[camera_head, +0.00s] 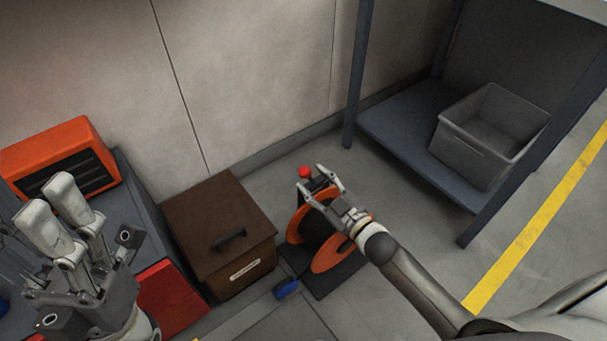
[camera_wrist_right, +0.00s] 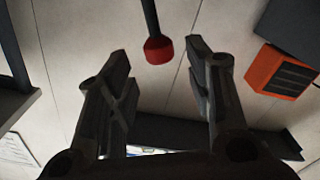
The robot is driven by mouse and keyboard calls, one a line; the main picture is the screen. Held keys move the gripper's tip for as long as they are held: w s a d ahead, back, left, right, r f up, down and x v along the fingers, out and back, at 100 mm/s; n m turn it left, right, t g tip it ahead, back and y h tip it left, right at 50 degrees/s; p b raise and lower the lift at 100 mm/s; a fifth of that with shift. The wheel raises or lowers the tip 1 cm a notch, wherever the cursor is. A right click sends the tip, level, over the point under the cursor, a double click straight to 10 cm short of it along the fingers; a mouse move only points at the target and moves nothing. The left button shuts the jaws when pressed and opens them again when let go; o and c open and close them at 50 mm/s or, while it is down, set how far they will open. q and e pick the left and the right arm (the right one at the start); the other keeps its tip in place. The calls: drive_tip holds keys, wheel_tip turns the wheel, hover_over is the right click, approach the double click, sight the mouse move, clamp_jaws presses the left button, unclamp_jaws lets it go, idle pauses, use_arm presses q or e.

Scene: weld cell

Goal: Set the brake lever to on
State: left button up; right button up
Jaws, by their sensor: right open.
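The brake lever is a dark rod with a red knob (camera_head: 305,171), at the cable reel's stand in the head view. In the right wrist view the red knob (camera_wrist_right: 158,50) shows between the two fingertips in the picture, with its rod running up out of frame. My right gripper (camera_head: 310,178) is open and empty, its fingertips close to the knob; I cannot tell whether they touch it. The reel (camera_head: 330,257) has orange flanges and is partly hidden by my right gripper. My left gripper (camera_head: 55,208) is at the far left, away from the lever; its finger gap is unclear.
A brown lidded box (camera_head: 213,219) stands left of the reel. A blue object (camera_head: 287,289) is on the floor in front. An orange heater-like unit (camera_head: 60,158) sits at left. A grey bin (camera_head: 474,157) rests on a shelf (camera_head: 394,122) at right.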

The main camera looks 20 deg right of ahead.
sight(307, 175)
drive_tip(key=shift+b+x, duration=0.7)
drive_tip(key=shift+x, duration=1.9)
clamp_jaws()
